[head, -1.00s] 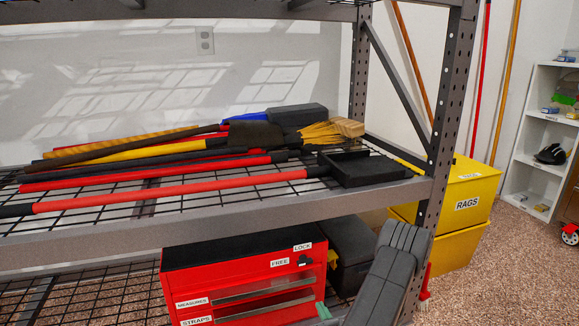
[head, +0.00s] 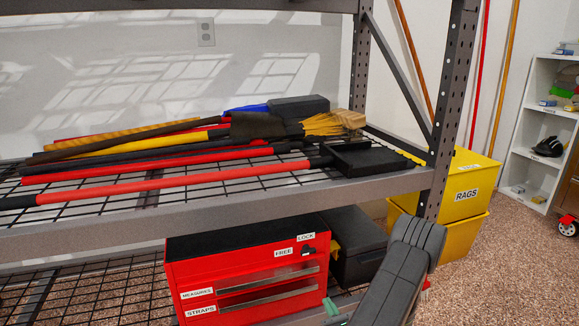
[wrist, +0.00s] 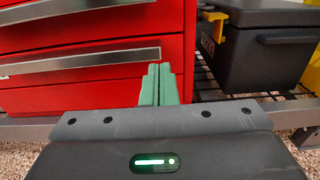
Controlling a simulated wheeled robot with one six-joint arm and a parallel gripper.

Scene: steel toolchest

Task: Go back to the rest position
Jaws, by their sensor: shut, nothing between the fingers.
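My gripper (wrist: 160,85) shows in the wrist view with its green fingers together and nothing between them. It is in front of the lower right part of the red toolchest (wrist: 90,95), apart from the drawer handles as far as I can tell. In the head view the toolchest (head: 205,258) stands on the lower shelf, with drawers labelled MEASURES and STRAPS and a lock marked FREE and LOCK. Both drawers look shut. Only a bit of green fingertip shows at the bottom edge there, beside my dark arm.
A black toolbox (head: 355,243) with a yellow latch stands right of the toolchest. Long-handled tools (head: 180,180) lie on the upper wire shelf (head: 270,206). A steel upright (head: 449,110) and yellow RAGS bins (head: 470,190) are at the right. Open floor lies right of the rack.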

